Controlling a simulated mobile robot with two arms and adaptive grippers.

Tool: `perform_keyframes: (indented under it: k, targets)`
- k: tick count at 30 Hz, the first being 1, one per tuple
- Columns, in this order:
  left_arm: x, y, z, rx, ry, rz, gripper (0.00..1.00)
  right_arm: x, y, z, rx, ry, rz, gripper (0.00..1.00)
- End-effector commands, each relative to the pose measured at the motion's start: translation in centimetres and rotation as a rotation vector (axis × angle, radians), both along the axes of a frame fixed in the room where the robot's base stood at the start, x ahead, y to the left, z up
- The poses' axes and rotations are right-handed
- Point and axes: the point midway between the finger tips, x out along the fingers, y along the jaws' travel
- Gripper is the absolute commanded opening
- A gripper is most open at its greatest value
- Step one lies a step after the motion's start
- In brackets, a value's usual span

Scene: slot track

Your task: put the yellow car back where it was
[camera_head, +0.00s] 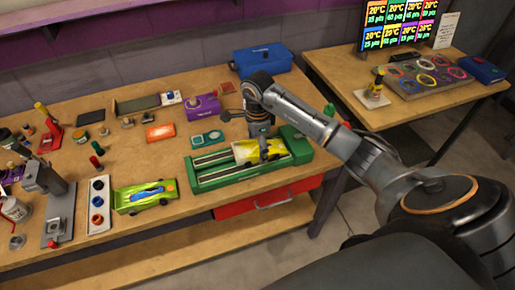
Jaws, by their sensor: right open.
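The yellow car (247,152) sits on the green slot track (210,186), toward its right end. The track has two dark lanes, and the car seems to be on the far part of it. Whether the fingers touch the car cannot be told at this size. A second car, green with a blue and yellow top (146,196), stands on the bench left of the track. My left gripper is not in view.
A grey press (48,195) and a white button strip (99,205) stand at the left. A purple box (202,106), an orange block (160,132) and a blue toolbox (262,60) are behind the track. A red drawer (265,199) is below the bench edge.

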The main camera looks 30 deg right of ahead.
Motion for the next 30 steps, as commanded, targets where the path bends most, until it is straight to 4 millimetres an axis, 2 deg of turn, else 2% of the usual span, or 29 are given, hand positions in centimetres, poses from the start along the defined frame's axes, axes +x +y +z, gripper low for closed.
perform_keyframes:
  k: [8,17,18,19,20,30]
  targets:
    - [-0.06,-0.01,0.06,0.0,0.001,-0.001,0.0,0.0,0.01,-0.49,0.0,0.0,0.001,0.91]
    - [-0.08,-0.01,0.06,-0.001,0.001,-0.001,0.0,0.0,0.0,-0.46,0.0,0.0,0.0,0.31]
    - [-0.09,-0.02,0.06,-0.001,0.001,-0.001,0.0,-0.01,0.01,-0.46,0.0,0.0,0.0,0.26]
    - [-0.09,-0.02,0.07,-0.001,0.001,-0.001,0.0,0.02,0.0,-0.42,0.001,-0.001,0.0,0.26]
    - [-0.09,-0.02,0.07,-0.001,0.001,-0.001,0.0,0.02,0.0,-0.42,0.001,-0.001,0.0,0.2]
    - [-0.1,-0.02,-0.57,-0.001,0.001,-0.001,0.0,0.12,-0.09,0.32,-0.001,-0.005,0.001,0.2]
